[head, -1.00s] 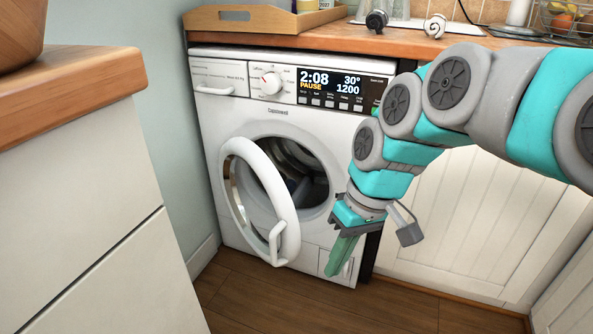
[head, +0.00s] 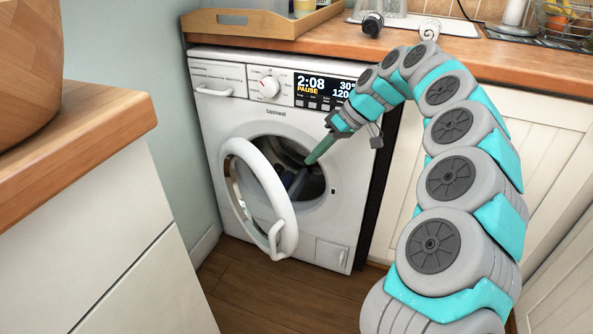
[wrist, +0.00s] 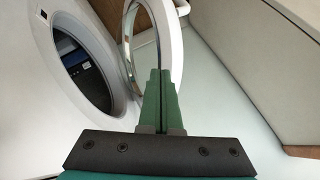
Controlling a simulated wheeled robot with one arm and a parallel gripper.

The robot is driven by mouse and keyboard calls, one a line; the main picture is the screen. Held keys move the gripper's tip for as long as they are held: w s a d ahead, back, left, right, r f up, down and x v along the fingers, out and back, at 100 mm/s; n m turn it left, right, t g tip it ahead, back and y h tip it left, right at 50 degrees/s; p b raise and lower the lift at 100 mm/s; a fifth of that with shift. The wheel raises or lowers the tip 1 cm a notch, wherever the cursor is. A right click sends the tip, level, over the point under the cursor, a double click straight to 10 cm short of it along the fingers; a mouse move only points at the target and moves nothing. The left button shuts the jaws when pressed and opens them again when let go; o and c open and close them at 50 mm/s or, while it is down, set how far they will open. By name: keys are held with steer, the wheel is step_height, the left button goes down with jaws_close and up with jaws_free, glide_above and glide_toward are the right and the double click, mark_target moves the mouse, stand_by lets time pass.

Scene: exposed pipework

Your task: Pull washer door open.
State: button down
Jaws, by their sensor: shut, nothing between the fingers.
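The white washer (head: 300,215) stands under the wooden counter. Its round door (head: 284,200) is swung part way open, hinged at the left, with its handle (head: 277,240) at the lower right of the ring. Behind it the drum opening (head: 312,185) shows dark contents. My gripper (head: 311,160) is in front of the upper right of the opening in the head view, shut and empty. In the wrist view the shut green fingers (wrist: 160,75) overlap the door ring (wrist: 172,38), with the opening (wrist: 85,65) to the left; I cannot tell whether they touch the door.
A cabinet with a wooden top (head: 105,120) stands close at the left. White panelled cupboards (head: 475,150) are to the right. The wooden floor (head: 270,295) in front of the washer is clear. A tray (head: 262,18) sits on the counter.

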steer(key=x, duration=0.9)
steer(key=shift+a+f+p, duration=0.25)
steer(key=shift+f+p, duration=0.05)
steer(key=shift+p, duration=0.15)
steer(key=shift+s+a, duration=0.15)
steer(key=shift+s, duration=0.1)
